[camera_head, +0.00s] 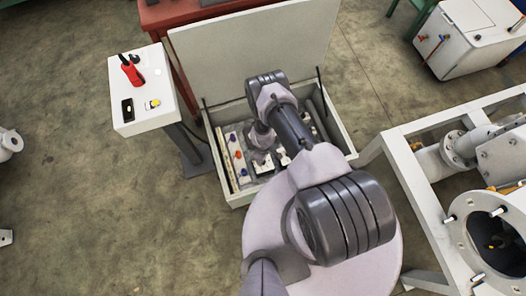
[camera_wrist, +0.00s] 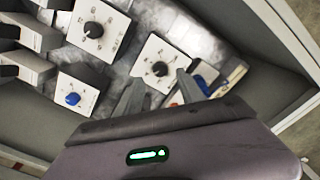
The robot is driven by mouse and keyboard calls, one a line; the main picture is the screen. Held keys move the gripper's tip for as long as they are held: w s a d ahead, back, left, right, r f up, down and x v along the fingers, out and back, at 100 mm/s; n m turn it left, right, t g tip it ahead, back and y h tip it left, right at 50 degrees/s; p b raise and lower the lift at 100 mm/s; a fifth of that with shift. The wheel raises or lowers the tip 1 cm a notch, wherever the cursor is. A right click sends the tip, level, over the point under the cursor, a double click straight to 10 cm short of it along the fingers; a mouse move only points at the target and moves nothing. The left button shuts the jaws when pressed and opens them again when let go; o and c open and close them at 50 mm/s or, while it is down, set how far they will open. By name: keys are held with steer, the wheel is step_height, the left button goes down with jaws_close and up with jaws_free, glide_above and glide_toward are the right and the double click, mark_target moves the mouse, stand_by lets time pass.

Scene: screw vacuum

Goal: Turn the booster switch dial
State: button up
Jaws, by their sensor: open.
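In the wrist view, a white plate with a black dial (camera_wrist: 160,69) and printed marks around it lies just ahead of my gripper (camera_wrist: 160,79). My two fingers are open, one to each side of this dial's lower part; I cannot tell whether they touch it. A second black dial (camera_wrist: 93,30) on a white plate is at the upper left. Labels are too blurred to tell which is the booster switch. In the head view, my arm reaches into the open box (camera_head: 240,198) and hides much of the panel.
A blue knob (camera_wrist: 73,99) is at the left, and another blue part (camera_wrist: 201,86) is beside my right finger. The box's raised lid (camera_head: 250,45) stands behind my arm. A pedestal (camera_head: 150,92) with a red handle stands left; a white frame (camera_head: 412,180) stands right.

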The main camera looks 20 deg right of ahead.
step_height(320, 180, down, 5)
steer(key=b, duration=0.3)
steer(key=shift+r, duration=0.1)
steer(key=shift+c, duration=0.4)
jaws_close()
